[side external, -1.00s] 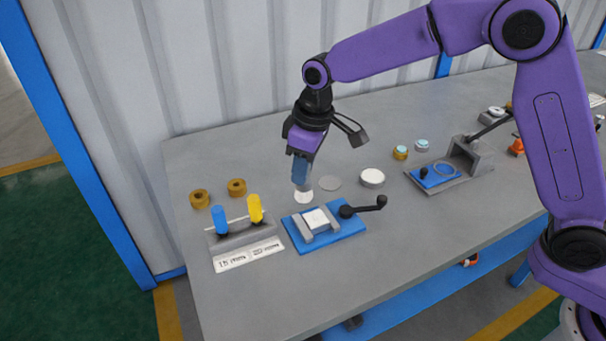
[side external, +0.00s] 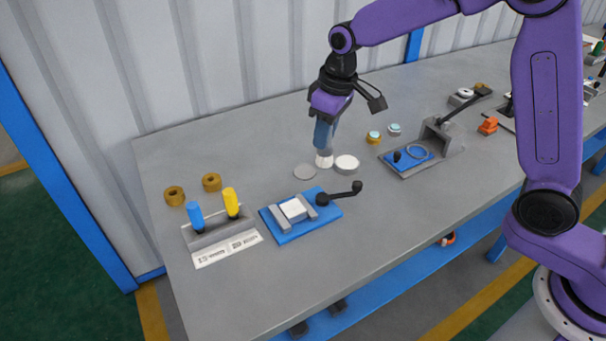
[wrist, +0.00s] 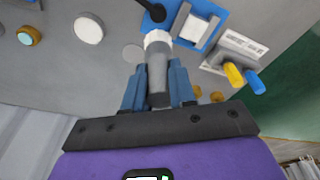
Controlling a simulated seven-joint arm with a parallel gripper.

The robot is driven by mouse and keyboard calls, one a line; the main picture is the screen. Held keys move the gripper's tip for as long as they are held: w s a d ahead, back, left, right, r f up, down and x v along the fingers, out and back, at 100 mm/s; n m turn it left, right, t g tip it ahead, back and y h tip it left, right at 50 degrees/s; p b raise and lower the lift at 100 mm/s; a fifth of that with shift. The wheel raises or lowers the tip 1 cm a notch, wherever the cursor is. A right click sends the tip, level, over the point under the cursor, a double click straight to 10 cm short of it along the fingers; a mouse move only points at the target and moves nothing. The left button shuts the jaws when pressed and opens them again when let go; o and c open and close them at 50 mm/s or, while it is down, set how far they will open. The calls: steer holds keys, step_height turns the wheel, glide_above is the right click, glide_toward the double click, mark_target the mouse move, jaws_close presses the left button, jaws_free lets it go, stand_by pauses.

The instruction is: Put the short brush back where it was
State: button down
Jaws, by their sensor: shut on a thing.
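My gripper (side external: 325,137) is shut on a short brush, which has a grey handle (wrist: 158,80) and a white tip (wrist: 158,39). The brush points down, and its white tip (side external: 324,160) shows between a flat grey disc (side external: 305,171) and a white round puck (side external: 347,163) in the side view. I cannot tell whether the tip touches the table. A grey rack (side external: 218,234) with a blue handle (side external: 196,218) and a yellow handle (side external: 231,203) stands at the left, with a white label plate (side external: 227,249) in front.
A blue clamp fixture (side external: 328,222) with a white block (side external: 294,209) and a black-knobbed lever (side external: 342,195) lies in front of my gripper. Two brass rings (side external: 193,188) lie behind the rack. A second blue-and-grey fixture (side external: 420,157) and two small capped parts (side external: 384,134) are to the right.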

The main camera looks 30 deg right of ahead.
steer(key=s+d+m, duration=0.1)
steer(key=d+m, duration=0.1)
steer(key=d, duration=0.4)
steer(key=shift+w+a+f, duration=0.6)
steer(key=shift+w+f, duration=1.5)
steer(key=shift+w, duration=0.1)
steer(key=shift+w+a+f, duration=0.55)
steer(key=shift+w+f, duration=1.5)
steer(key=shift+w, duration=0.2)
steer(key=shift+w+a+f, duration=0.6)
steer(key=shift+w+f, duration=1.5)
steer(key=shift+w, duration=0.1)
steer(key=shift+f, duration=0.1)
steer(key=c, duration=0.9)
jaws_free()
